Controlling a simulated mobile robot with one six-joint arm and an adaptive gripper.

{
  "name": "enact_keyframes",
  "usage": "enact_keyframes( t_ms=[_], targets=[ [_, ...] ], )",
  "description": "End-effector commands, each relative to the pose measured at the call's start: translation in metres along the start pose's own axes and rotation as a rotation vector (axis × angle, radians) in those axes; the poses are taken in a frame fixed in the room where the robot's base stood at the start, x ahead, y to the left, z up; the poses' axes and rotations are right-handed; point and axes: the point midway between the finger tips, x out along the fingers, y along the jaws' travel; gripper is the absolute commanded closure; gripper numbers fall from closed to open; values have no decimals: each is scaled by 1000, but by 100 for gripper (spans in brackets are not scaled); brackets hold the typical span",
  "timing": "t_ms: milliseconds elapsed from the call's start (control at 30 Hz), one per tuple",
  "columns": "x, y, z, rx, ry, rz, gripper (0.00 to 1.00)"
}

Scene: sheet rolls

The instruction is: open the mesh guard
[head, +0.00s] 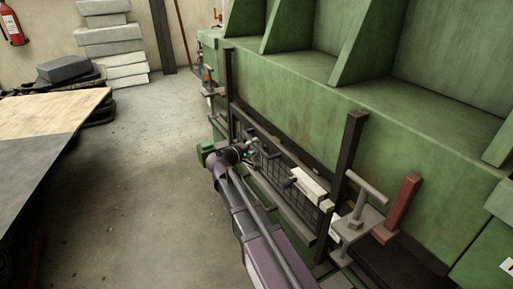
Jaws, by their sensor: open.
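The mesh guard (277,172) is a dark wire panel low on the front of the green machine, between two dark upright posts. It looks closed across the front, though my arm hides part of it. A pale block with a small knob (310,183) sits near its right end. My gripper (262,150) is small in the head view, by the left part of the guard's upper edge. Its jaws are apart, and I see nothing held in them. I cannot tell whether it touches the guard.
The green machine (300,80) fills the right side. A grey T-handle (365,190) and a red lever (402,203) stick out right of the guard. A table (60,120) stands at the left. The concrete floor (150,180) between is clear.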

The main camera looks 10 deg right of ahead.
Motion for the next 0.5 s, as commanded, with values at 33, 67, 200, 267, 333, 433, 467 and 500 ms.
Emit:
enact_keyframes(
  t_ms=[33,67,200,267,333,433,467,500],
  targets=[
    [6,-1,-1,0,-1,0,40],
    [9,-1,0,0,-1,0,40],
    [16,0,0,0,-1,0,40],
    [18,0,0,0,-1,0,40],
    [18,0,0,0,-1,0,40],
    [19,0,0,0,-1,0,40],
    [19,0,1,0,-1,0,40],
    [19,0,1,0,-1,0,40]
  ],
)
